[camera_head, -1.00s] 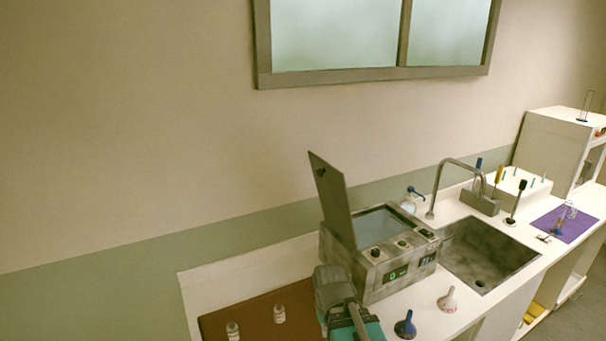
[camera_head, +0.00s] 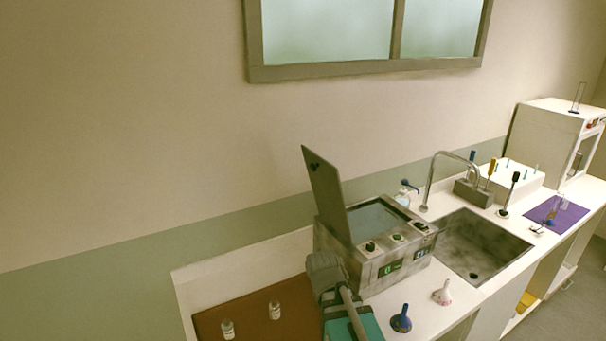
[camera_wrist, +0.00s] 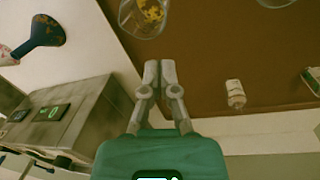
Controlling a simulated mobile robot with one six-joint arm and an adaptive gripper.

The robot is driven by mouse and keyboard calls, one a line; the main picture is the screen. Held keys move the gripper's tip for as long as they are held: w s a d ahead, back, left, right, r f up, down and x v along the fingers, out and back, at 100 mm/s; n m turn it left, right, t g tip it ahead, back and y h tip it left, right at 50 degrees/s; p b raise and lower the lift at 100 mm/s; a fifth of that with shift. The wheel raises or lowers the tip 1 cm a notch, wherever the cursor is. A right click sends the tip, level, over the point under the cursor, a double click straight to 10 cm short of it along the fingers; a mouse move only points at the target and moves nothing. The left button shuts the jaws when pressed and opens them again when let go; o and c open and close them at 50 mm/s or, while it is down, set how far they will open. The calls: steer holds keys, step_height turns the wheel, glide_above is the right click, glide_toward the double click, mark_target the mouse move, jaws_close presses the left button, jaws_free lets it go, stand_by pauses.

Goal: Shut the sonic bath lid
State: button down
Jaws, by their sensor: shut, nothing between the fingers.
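The sonic bath (camera_head: 375,262) is a grey metal box with knobs and a green display on its front. Its lid (camera_head: 326,192) stands open, nearly upright and tilted, along the left side of the box, and the basin (camera_head: 378,220) is uncovered. The bath's side also shows at the left of the wrist view (camera_wrist: 85,120). My gripper (camera_wrist: 160,66) is shut and empty, its two fingers together over the brown mat. In the head view my arm stands in front of the bath's left front corner, and the fingertips are not clearly seen there.
Small bottles (camera_head: 275,309) stand on the brown mat (camera_head: 248,308) left of the bath. A blue funnel (camera_head: 402,320) and a white funnel (camera_head: 442,293) stand in front of it. A sink (camera_head: 478,245) with a tall faucet lies to the right. Space above the bath is clear.

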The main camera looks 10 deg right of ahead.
steer(key=w+d+r+n+h, duration=0.1)
steer(key=w+d+r+h, duration=0.1)
steer(key=w+r+h, duration=0.35)
steer(key=n+t+h, duration=0.2)
steer(key=t+h, duration=0.5)
steer(key=h, duration=0.7)
glide_toward(312, 169)
steer(key=v, duration=0.6)
steer(key=shift+a+r, duration=0.15)
steer(key=shift+a, duration=0.1)
steer(key=shift+w, duration=0.1)
steer(key=p+x, duration=0.2)
steer(key=x, duration=0.5)
steer(key=p+x, duration=0.2)
steer(key=x, duration=0.5)
steer(key=shift+d+f+p, duration=0.1)
steer(key=shift+f+p, duration=0.15)
steer(key=shift+p, duration=0.15)
